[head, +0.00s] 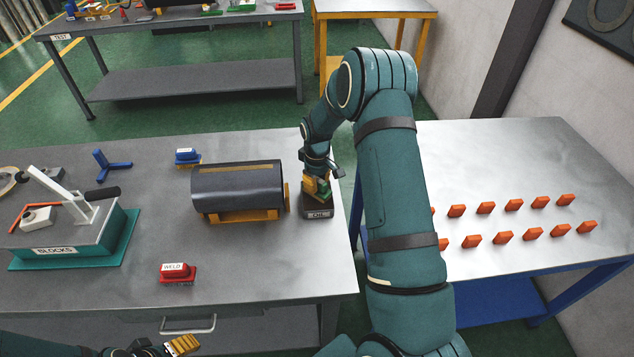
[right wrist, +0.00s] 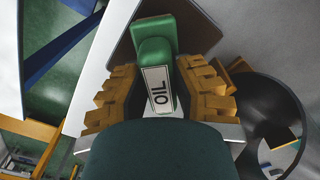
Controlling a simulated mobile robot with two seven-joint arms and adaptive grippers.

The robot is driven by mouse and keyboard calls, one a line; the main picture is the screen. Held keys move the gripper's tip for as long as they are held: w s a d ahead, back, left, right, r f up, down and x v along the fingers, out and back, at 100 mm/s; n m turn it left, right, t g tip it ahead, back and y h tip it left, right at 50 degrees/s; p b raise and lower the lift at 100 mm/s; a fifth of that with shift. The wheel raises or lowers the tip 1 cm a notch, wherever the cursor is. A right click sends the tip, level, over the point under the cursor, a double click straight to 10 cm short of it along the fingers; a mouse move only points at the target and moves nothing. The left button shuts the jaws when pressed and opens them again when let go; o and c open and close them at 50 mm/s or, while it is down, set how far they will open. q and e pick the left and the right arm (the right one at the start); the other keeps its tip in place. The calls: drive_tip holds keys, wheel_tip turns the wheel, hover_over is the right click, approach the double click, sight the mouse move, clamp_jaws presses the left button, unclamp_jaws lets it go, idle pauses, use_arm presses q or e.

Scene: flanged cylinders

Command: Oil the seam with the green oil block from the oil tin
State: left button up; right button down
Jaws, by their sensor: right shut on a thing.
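My right gripper (head: 317,183) is shut on the green oil block (right wrist: 157,85), which is labelled OIL and sits between the yellow fingers in the right wrist view. In the head view the block (head: 323,188) is partly hidden by the fingers. It is at the dark oil tin (head: 318,213), at the right end of the grey table; I cannot tell whether it touches the tin. The dark cylinder (head: 238,188) lies in a yellow cradle just left of the tin.
A red WELD block (head: 178,274) and a blue block (head: 187,157) stand near the cylinder. A teal BLOCKS fixture (head: 65,240) with a lever is at left, a blue bracket (head: 111,166) behind it. Several orange pieces (head: 515,205) lie on the right table.

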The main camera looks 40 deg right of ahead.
idle(0.4)
drive_tip(key=shift+r+p, duration=1.9)
drive_tip(key=shift+r, duration=1.65)
drive_tip(key=shift+f, duration=0.1)
